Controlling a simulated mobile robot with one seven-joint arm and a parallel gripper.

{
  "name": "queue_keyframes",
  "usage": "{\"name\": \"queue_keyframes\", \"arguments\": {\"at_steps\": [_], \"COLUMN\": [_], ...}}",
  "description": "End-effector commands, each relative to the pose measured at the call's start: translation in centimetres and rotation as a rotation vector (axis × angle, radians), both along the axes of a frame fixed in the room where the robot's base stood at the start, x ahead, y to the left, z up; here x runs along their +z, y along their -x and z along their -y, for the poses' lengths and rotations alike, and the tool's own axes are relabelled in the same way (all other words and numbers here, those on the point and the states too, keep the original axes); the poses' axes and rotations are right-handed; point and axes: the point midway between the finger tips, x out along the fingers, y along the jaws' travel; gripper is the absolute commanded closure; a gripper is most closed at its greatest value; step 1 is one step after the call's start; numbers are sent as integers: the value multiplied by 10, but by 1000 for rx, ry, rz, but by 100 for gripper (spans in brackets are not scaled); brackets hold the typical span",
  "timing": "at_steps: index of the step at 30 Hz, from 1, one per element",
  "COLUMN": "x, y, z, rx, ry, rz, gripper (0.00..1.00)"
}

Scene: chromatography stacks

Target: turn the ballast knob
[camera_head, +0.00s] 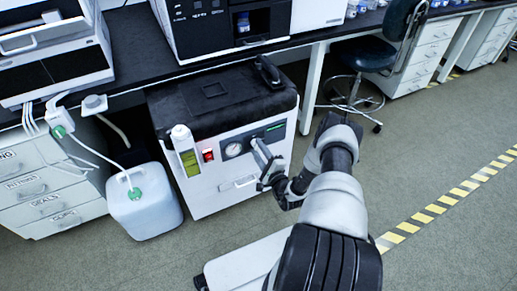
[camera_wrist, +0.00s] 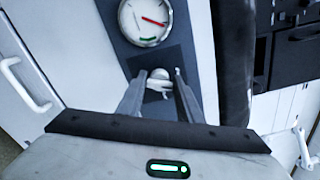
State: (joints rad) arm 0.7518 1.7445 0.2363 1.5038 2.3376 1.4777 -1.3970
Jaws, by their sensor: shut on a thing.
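The ballast knob (camera_wrist: 160,74) is a small pale knob on the dark panel, below the round gauge in the wrist view. My gripper (camera_wrist: 157,85) has one finger on each side of it and is shut on it. In the head view, my gripper (camera_head: 262,158) is against the front panel of the white pump cabinet (camera_head: 217,199), right of the gauge. The knob is hidden there behind my gripper.
The round gauge (camera_head: 233,149) has a red needle. A lit red switch (camera_head: 208,155) and a bottle of yellow-green liquid (camera_head: 189,160) are to its left. A white jug (camera_head: 145,208) stands on the floor at left. A blue stool (camera_head: 365,55) is behind at right. The floor right of the cabinet is open.

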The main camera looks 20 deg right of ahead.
Motion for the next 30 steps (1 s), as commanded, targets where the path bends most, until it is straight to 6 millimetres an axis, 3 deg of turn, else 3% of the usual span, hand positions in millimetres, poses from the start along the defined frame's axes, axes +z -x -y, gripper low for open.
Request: {"name": "queue_keyframes", "arguments": {"at_steps": [15, 30], "x": [-3, -3], "y": [2, 2], "z": [1, 1], "rx": [-2, -3], "ry": [354, 432], "rz": [8, 12], "gripper": [90, 90]}}
